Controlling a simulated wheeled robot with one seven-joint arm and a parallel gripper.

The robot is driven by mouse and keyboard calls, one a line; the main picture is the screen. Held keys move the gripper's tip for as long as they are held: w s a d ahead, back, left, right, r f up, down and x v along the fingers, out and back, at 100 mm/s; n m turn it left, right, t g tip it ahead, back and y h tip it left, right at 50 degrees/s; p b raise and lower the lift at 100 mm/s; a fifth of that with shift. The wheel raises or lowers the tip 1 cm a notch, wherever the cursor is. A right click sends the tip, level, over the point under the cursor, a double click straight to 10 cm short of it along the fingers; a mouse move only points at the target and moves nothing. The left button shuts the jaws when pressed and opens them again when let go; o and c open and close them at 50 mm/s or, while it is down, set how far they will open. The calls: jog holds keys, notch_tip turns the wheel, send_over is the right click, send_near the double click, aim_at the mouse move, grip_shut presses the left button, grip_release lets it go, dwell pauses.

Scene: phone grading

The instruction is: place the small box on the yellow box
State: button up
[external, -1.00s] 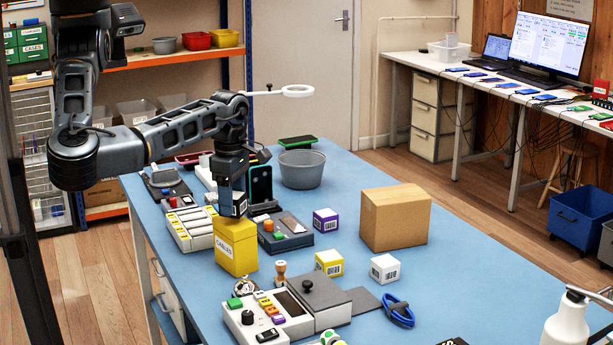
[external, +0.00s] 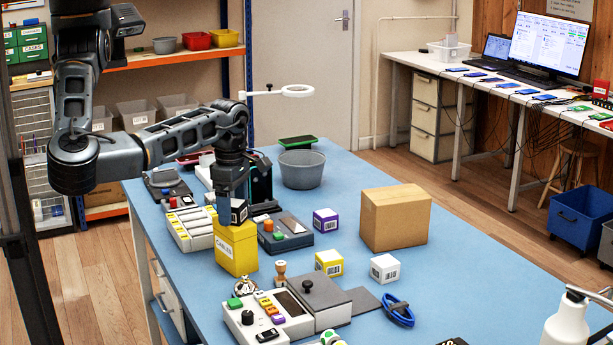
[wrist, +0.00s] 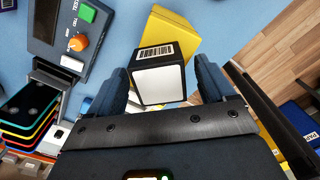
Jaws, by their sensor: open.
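The small box (wrist: 158,84) is black with a white top and a barcode on one side. In the external view the small box (external: 240,211) sits at the top of the yellow box (external: 236,250), which is labelled and stands upright on the blue table. The wrist view shows the yellow box (wrist: 178,32) beneath and behind it; the contact between them is hidden. My gripper (external: 232,207) points down over the yellow box. In the wrist view my gripper (wrist: 162,78) is open, one finger on each side of the small box, with gaps showing.
A purple-sided box (external: 325,220), a yellow-sided box (external: 329,263) and a white box (external: 384,268) stand to the right. A grey tester (external: 287,236) is close beside the yellow box. A large cardboard box (external: 395,218) and a grey bucket (external: 302,170) stand farther back.

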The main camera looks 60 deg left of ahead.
aim_at(233, 202)
notch_tip(233, 202, up, 12)
jog(key=shift+r, duration=0.15)
dwell(0.4)
jog(key=w+a+r+m+t+y, duration=0.3)
jog(key=w+a+m+t, duration=0.3)
jog(key=a, duration=0.4)
jog(key=w+a+r+m+t+y, duration=0.25)
jog(key=w+a+t, duration=0.25)
jog(key=w+a, duration=0.4)
jog(key=w+a+r+m+t+y, duration=0.35)
jog(key=w+a+m+t, duration=0.3)
jog(key=a, duration=0.35)
jog(key=s+a+f+m+h, duration=0.2)
jog(key=s+f+m+h, duration=0.8)
jog(key=s+f+m, duration=0.55)
jog(key=s+d+f+n+g, duration=0.1)
jog(key=s+d+f, duration=0.1)
jog(key=s, duration=0.9)
jog(key=s+d+f+n+g+y, duration=0.1)
jog(key=s+f, duration=0.3)
jog(key=s, duration=0.6)
jog(key=shift+s+d+n+g, duration=0.4)
jog(key=shift+d+n, duration=0.1)
jog(key=shift+n, duration=0.25)
